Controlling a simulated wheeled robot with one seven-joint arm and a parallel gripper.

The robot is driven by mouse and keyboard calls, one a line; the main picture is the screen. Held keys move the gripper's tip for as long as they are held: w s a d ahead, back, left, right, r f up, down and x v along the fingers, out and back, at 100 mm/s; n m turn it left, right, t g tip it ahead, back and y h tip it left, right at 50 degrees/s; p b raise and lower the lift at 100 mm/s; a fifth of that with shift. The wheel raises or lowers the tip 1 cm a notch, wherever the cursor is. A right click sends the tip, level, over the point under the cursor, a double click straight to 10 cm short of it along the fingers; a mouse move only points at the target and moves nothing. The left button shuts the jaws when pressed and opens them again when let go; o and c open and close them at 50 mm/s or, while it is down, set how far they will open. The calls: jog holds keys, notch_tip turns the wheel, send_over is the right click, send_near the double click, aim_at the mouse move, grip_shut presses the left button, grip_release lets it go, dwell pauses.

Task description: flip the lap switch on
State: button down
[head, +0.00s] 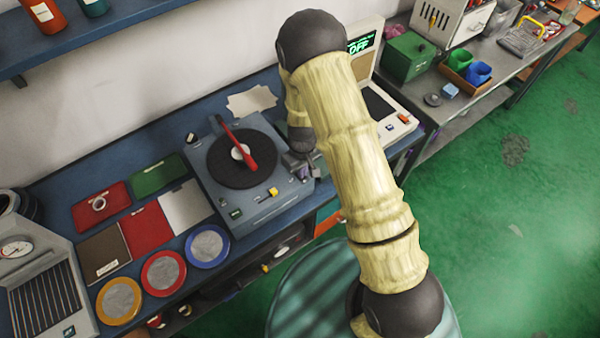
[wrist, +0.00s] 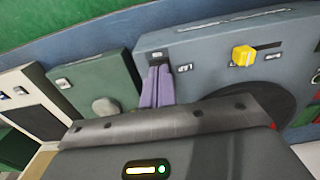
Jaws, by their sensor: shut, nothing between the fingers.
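The lap is a blue-grey machine (head: 222,198) with a dark round disc (head: 242,160), a red arm (head: 236,143) across it and a yellow knob (head: 272,193) on its top. In the wrist view the lap (wrist: 210,48) fills the right side, with the yellow knob (wrist: 243,55) and a small dark switch (wrist: 157,54) near its corner. My gripper (wrist: 157,72) is shut and empty, its purple-grey fingertips right by that switch; I cannot tell whether they touch. In the head view my gripper (head: 303,172) is over the lap's near right corner, partly hiding it.
A green box (wrist: 95,88) stands close beside the lap. A beige machine with a screen (head: 361,43) reading OFF stands farther right. Coloured pads and round plates (head: 207,246) lie left of the lap. My arm hides part of the bench.

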jog(key=shift+f, duration=0.25)
jog(key=shift+r, duration=0.1)
jog(key=shift+r+p, duration=2.35)
jog(key=shift+r, duration=1.05)
jog(key=shift+r, duration=0.1)
jog(key=s+d+r+m+t+b, duration=0.1)
jog(key=s+d+r+m+b, duration=0.2)
jog(key=s+d+r, duration=0.3)
jog(key=s+d+r+m+t+b, duration=0.1)
jog(key=s+d+r+m+b, duration=0.2)
jog(key=s+d+r, duration=0.3)
notch_tip(320, 180, up, 5)
jog(key=shift+s+d+r+m+t, duration=0.1)
jog(key=shift+s+d+m+t, duration=0.25)
jog(key=shift+d, duration=0.45)
